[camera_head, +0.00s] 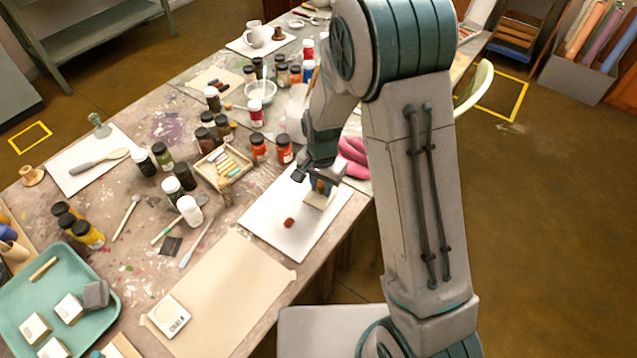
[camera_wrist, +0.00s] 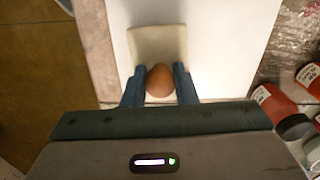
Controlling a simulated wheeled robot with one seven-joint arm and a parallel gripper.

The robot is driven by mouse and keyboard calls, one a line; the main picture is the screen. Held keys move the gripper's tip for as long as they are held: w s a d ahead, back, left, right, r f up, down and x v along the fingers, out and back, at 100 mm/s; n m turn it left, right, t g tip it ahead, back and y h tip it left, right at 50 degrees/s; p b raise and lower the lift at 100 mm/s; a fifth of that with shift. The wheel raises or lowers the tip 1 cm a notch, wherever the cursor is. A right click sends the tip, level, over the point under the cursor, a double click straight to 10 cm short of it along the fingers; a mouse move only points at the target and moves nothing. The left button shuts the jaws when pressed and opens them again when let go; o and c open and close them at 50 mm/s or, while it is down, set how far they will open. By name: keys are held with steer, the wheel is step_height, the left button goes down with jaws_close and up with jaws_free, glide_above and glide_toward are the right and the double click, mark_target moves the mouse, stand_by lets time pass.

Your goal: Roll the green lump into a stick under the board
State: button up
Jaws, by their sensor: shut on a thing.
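My gripper (camera_head: 321,184) is over the far right part of a white slab (camera_head: 268,226). In the wrist view its blue fingers (camera_wrist: 160,85) are shut on the round brown knob (camera_wrist: 160,79) of a small beige board (camera_wrist: 158,42). The board (camera_head: 315,201) is at the slab's surface or just above it; I cannot tell which. A small reddish-brown lump (camera_head: 289,222) lies on the slab, left of and nearer than the board. I see no green lump on the slab. What is under the board is hidden.
A wooden tray of coloured sticks (camera_head: 203,174) lies left of the slab. Red-labelled jars (camera_head: 284,150) stand close behind it. A pink cloth (camera_head: 354,152) lies beyond my gripper. Beige paper (camera_head: 225,290) covers the near table.

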steer(key=shift+s+d, duration=0.35)
steer(key=shift+d, duration=0.05)
steer(key=shift+w+a+f, duration=0.1)
steer(key=shift+w+a, duration=1.7)
steer(key=shift+a, duration=0.3)
steer(key=shift+s+d+b, duration=0.7)
steer(key=shift+s+d, duration=1.1)
steer(key=shift+d, duration=0.3)
steer(key=shift+w+a, duration=0.9)
steer(key=shift+a, duration=0.2)
steer(key=shift+w+a, duration=0.9)
steer(key=shift+a, duration=0.15)
steer(key=shift+s+d+b, duration=0.2)
steer(key=shift+s+d, duration=0.7)
steer(key=shift+d, duration=0.2)
steer(key=shift+s+d+b, duration=0.15)
steer(key=shift+s+d, duration=0.75)
steer(key=shift+d, duration=0.15)
steer(key=shift+w+a+f, duration=0.15)
steer(key=shift+w+a, duration=0.75)
steer(key=shift+a, duration=0.15)
